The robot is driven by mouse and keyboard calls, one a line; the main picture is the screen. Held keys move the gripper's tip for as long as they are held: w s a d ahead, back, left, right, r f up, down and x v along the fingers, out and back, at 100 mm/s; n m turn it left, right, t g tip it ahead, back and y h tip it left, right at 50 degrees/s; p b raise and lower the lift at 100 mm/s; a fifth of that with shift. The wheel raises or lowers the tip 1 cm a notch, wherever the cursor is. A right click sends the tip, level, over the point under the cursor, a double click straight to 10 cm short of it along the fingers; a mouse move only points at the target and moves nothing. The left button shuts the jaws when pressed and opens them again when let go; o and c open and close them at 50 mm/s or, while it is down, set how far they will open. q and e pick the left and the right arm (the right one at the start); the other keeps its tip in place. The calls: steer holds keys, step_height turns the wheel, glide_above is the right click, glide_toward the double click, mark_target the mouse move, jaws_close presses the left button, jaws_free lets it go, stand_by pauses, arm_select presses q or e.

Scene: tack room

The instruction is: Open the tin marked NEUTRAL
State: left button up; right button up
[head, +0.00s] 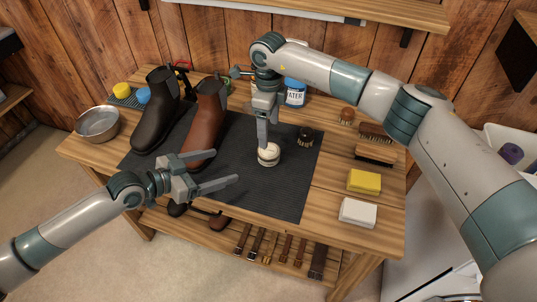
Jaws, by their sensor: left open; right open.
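A small round cream-coloured tin (268,158) stands on the dark mat, right of the brown boot; its marking is too small to read. I cannot tell whether its lid is loose. My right gripper (265,139) points down from above, its fingertips at or just over the tin's top. Its fingers are seen nearly edge-on, and I cannot tell whether they touch the tin. My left gripper (226,168) is open and empty, left of the tin and in front of the brown boot, with its fingers pointing right.
A black boot (157,115) and a brown boot (204,124) stand on the mat (285,190). A metal bowl (97,123) is at the left. A small dark brush (306,137) is right of the tin. Brushes, a yellow sponge (364,181) and a white block (357,213) line the right side.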

mark_target(262, 154)
arm_select(q)
steer(key=shift+w, duration=0.1)
steer(key=x, duration=1.7)
steer(key=shift+w+d+f, duration=0.1)
steer(key=shift+w, duration=0.1)
